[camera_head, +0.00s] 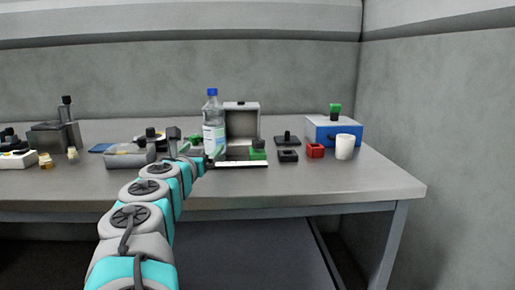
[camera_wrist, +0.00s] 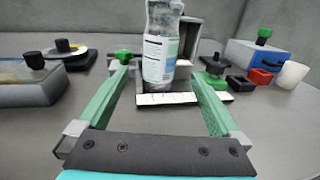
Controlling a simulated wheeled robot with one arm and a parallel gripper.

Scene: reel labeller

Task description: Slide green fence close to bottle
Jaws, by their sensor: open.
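The clear bottle (camera_head: 213,138) with a blue cap and white label stands upright at mid-table, behind a white strip (camera_head: 242,164). In the wrist view the bottle (camera_wrist: 160,45) stands ahead, its top cut off. Another green piece (camera_wrist: 123,55) is left of the bottle. I cannot tell which is the fence. My gripper (camera_wrist: 160,76) is open and empty, its green fingers spread wide toward the bottle.
A grey open-lidded box (camera_head: 243,122) stands behind the bottle. A grey tray (camera_head: 128,158) lies left. The table's front right is clear.

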